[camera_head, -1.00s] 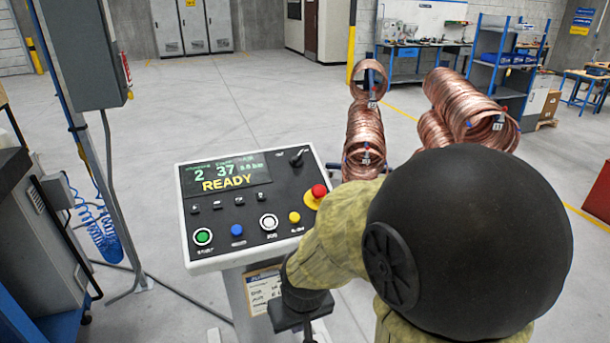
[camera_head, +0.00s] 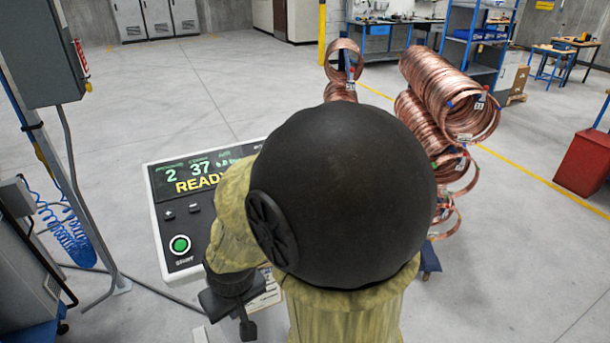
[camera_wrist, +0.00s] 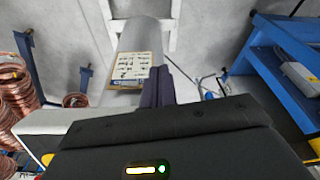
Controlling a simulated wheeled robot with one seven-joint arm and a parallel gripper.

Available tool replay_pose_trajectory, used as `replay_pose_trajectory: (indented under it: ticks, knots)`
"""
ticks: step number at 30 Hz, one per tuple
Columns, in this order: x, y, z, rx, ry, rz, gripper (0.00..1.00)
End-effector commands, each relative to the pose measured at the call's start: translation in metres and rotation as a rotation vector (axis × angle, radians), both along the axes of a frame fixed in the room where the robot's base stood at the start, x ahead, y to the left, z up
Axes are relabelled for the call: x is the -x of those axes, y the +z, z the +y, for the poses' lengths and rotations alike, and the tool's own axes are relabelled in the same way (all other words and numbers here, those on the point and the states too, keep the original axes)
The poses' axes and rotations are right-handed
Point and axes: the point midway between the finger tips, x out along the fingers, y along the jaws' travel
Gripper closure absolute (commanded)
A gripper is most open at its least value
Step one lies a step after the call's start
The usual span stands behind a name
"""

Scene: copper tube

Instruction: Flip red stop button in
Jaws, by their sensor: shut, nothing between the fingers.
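The control panel (camera_head: 168,262) stands left of centre in the head view, with a lit READY display and a green start button (camera_head: 180,245). My arm covers its right part, so the red stop button is hidden there. In the wrist view the panel's pale edge (camera_wrist: 45,122) lies left of my gripper (camera_wrist: 158,85). A small yellow patch (camera_wrist: 47,159) shows at lower left, but I cannot tell whether it is the stop button's base. My gripper is shut and empty, its dark fingers pointing past the panel's edge above the labelled pedestal (camera_wrist: 138,42).
Copper coils (camera_head: 440,90) stand on a rack behind and right of the panel. A grey cabinet (camera_head: 35,50) with a post and blue hose (camera_head: 70,235) stands at left. A blue bench frame (camera_wrist: 275,50) is at right in the wrist view. Open floor lies beyond the panel.

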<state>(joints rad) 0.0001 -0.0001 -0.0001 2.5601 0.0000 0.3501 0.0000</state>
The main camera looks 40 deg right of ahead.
Motion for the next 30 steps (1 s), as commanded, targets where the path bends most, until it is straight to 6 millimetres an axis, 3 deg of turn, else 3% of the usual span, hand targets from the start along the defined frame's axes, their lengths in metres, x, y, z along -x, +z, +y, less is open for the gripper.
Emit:
replay_pose_trajectory:
  ticks: [5,11,19,27,30]
  knots:
    - [-0.006,0.009,-0.007,-0.011,-0.049,-0.002,1.0]
    - [-0.035,0.055,-0.047,-0.075,-0.326,-0.012,1.0]
    - [-0.071,0.145,-0.152,-0.246,-0.889,-0.054,1.0]
    - [-0.07,0.231,-0.261,-0.445,-1.357,-0.128,1.0]
    - [-0.066,0.247,-0.283,-0.492,-1.446,-0.146,1.0]
